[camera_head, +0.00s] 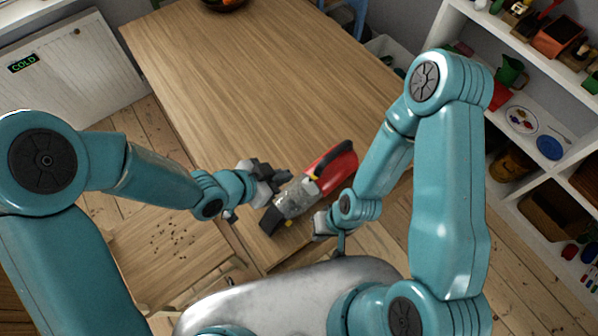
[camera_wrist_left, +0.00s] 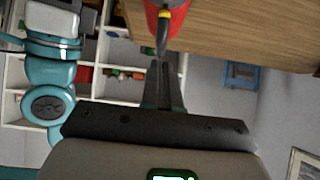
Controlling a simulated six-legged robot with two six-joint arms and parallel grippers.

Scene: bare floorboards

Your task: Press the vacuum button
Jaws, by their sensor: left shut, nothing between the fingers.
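A red and grey handheld vacuum (camera_head: 333,167) lies on the wooden table (camera_head: 235,70), near its front edge, with its dark nozzle toward me. My left gripper (camera_head: 284,175) is shut and empty, just left of the vacuum's middle. In the left wrist view the shut fingers (camera_wrist_left: 164,68) point at a yellow and black part (camera_wrist_left: 162,32) on the red vacuum body (camera_wrist_left: 172,8). I cannot tell whether they touch it, and I cannot make out the button clearly. My right gripper (camera_head: 324,222) is right of the nozzle; its fingers are too hidden to read.
Dark crumbs lie on a lower wooden surface (camera_head: 200,262) at the left. White shelves (camera_head: 535,75) with pots and cups stand at the right. A dark bowl (camera_head: 224,4) is at the table's far end. The table's middle is clear.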

